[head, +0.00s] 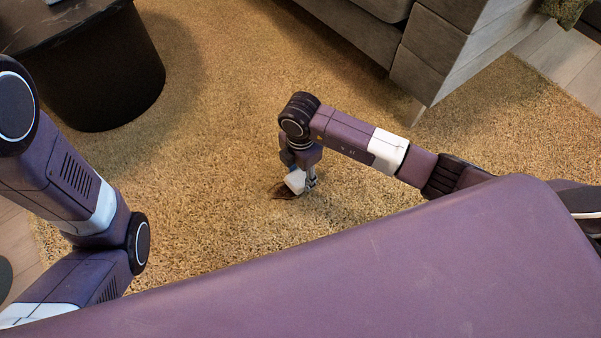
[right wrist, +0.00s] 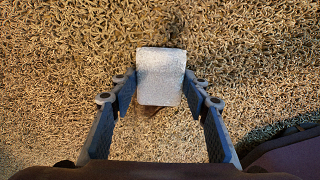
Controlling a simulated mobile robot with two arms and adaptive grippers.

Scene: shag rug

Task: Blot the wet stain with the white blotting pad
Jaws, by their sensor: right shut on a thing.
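The white blotting pad (head: 295,180) is in my right gripper (head: 303,186) in the head view, low over the tan rug. In the right wrist view the pad (right wrist: 161,77) sits between the two fingers of the right gripper (right wrist: 160,90), which are shut on it. The dark wet stain (head: 280,190) shows on the rug just beside and under the pad in the head view. A dark patch (right wrist: 149,111) shows below the pad in the right wrist view. The pad hides part of the stain. I cannot tell whether the pad touches the rug. My left gripper is out of view.
A shag rug (head: 200,190) covers most of the floor, with clear room around the stain. A round black table (head: 100,75) stands at the upper left. A grey sofa (head: 450,50) stands at the upper right.

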